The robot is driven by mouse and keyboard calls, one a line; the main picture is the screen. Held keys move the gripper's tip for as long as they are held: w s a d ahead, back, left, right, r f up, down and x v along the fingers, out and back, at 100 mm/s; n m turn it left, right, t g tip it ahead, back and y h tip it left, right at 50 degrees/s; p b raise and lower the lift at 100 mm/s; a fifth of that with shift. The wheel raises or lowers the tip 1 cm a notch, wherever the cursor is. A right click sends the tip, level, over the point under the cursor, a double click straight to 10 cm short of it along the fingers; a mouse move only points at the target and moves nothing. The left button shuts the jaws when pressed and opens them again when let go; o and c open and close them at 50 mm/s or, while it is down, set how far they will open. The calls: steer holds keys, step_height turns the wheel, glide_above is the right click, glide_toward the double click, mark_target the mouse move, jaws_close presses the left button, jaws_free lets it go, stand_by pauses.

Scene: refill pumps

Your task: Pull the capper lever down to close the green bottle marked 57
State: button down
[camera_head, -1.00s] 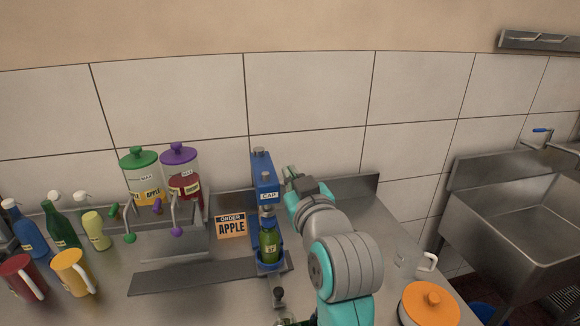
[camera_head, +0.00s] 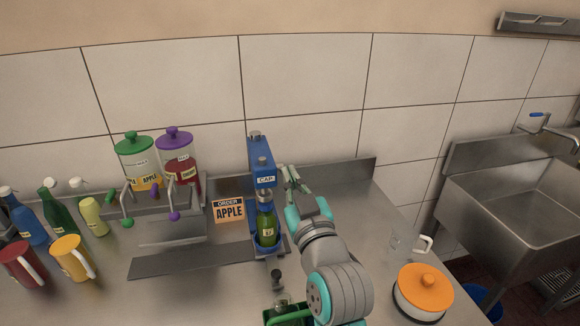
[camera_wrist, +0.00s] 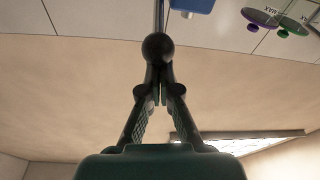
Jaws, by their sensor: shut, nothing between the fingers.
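The green bottle (camera_head: 267,232) stands upright in the base of the blue capper (camera_head: 261,165), below its head with the CAP label. The bottle's small label is too blurred to read surely. My gripper (camera_head: 290,177) is just right of the capper head. In the wrist view my gripper (camera_wrist: 158,88) has its fingertips together, empty. A dark ball knob (camera_wrist: 157,47) on a thin metal rod, apparently the lever, is right at the fingertips. I cannot tell whether they touch. The knob is not clear in the head view.
Dispensers with green (camera_head: 136,150) and purple (camera_head: 176,150) lids and an ORDER APPLE sign (camera_head: 229,210) stand left. Bottles and mugs are farther left. A green crate (camera_head: 272,317) is in front, an orange-lidded pot (camera_head: 425,290) at right, a sink beyond.

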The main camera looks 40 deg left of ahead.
step_height(320, 180, down, 7)
steer(key=d, duration=0.1)
steer(key=shift+s+r, duration=0.2)
steer(key=shift+s, duration=0.2)
stand_by(0.5)
step_height(320, 180, up, 10)
stand_by(0.6)
